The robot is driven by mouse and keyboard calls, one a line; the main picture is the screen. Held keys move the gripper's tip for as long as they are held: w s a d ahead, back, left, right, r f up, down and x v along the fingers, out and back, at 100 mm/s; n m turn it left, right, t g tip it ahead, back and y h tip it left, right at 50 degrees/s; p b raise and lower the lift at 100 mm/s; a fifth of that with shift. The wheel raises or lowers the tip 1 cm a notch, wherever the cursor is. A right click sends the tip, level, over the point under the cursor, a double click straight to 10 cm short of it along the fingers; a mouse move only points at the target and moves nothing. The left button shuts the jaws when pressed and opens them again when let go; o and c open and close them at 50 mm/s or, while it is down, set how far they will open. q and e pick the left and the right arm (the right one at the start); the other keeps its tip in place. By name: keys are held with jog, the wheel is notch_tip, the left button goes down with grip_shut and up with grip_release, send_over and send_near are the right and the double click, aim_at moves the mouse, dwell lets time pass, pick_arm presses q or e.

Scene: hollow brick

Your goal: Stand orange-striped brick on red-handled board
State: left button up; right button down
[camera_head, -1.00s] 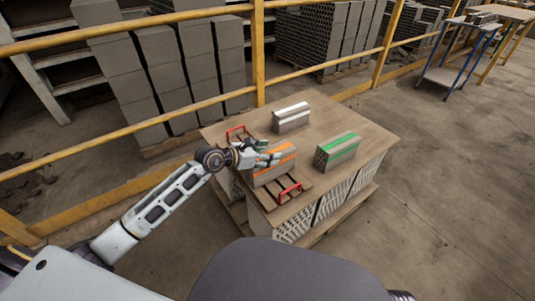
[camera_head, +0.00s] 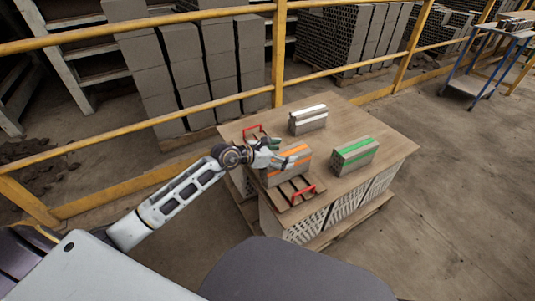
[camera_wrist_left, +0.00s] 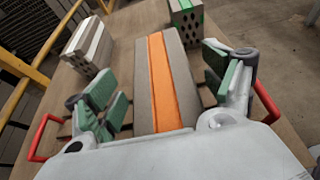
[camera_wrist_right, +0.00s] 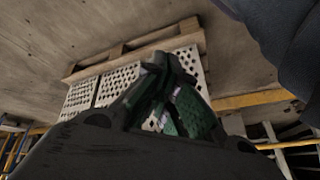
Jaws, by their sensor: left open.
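The orange-striped brick (camera_head: 287,168) rests on the slatted red-handled board (camera_head: 292,191), between its two red handles, and appears level. In the left wrist view the brick (camera_wrist_left: 165,85) runs away from me with its orange stripe on top. My left gripper (camera_head: 277,156) is open at the brick; in its wrist view the two green-padded fingers (camera_wrist_left: 165,92) are on either side, with visible gaps to the brick. The board's handles show at both sides there. My right gripper (camera_wrist_right: 172,105) shows only in its own wrist view, away from the brick; its finger opening is unclear.
A white-striped brick (camera_head: 308,120) stands behind on the wooden tabletop (camera_head: 345,195), and a green-striped brick (camera_head: 354,154) stands to the right. A yellow railing (camera_head: 279,55) runs behind the table. The tabletop's right front is clear.

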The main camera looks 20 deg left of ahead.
pick_arm(q)
jog(key=shift+s+a+r, duration=0.1)
jog(key=shift+s+a, duration=0.25)
jog(key=shift+p+v, duration=0.4)
jog(key=shift+v, duration=0.65)
jog(key=shift+p+v, duration=0.3)
jog(key=shift+v, duration=2.35)
jog(key=p+v, duration=0.1)
jog(key=v, duration=0.2)
jog(key=shift+s+r, duration=0.15)
pick_arm(e)
jog(key=shift+g+h, duration=0.4)
jog(key=shift+h, duration=0.1)
jog(key=v, duration=0.4)
jog(key=w+v, duration=0.1)
jog(key=shift+s+d+r, duration=0.15)
jog(key=shift+d+r, duration=0.25)
jog(key=shift+r, duration=0.1)
jog(key=shift+a, duration=0.1)
jog(key=shift+s+f, duration=0.15)
jog(key=shift+s, duration=0.15)
